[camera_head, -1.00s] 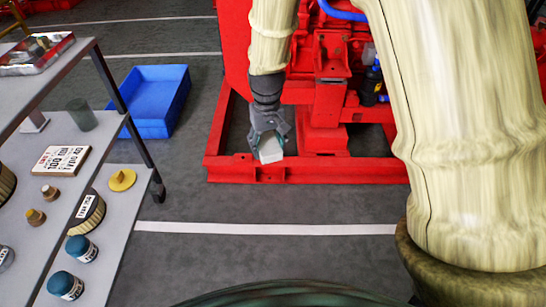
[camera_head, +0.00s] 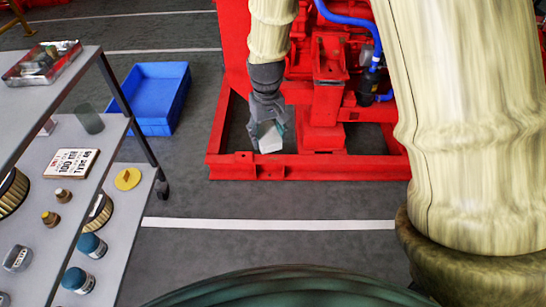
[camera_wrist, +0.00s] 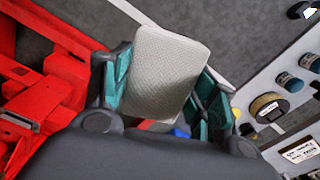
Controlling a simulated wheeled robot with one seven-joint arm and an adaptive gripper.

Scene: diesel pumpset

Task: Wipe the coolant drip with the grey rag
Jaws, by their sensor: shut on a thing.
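The grey rag (camera_head: 270,143) is a pale, folded pad with a woven surface. My gripper (camera_head: 269,136) is shut on it, above the left part of the red pumpset frame (camera_head: 300,170). In the wrist view the rag (camera_wrist: 165,72) sits between the green-lined fingers of my gripper (camera_wrist: 160,88) and juts out past them. I cannot make out a coolant drip in either view.
A grey shelf cart (camera_head: 110,75) with jars, filters and a box stands at the left. A blue crate (camera_head: 152,127) is on the floor behind it. The red engine (camera_head: 330,60) with a blue hose (camera_head: 340,17) stands behind my gripper. The floor in front is clear.

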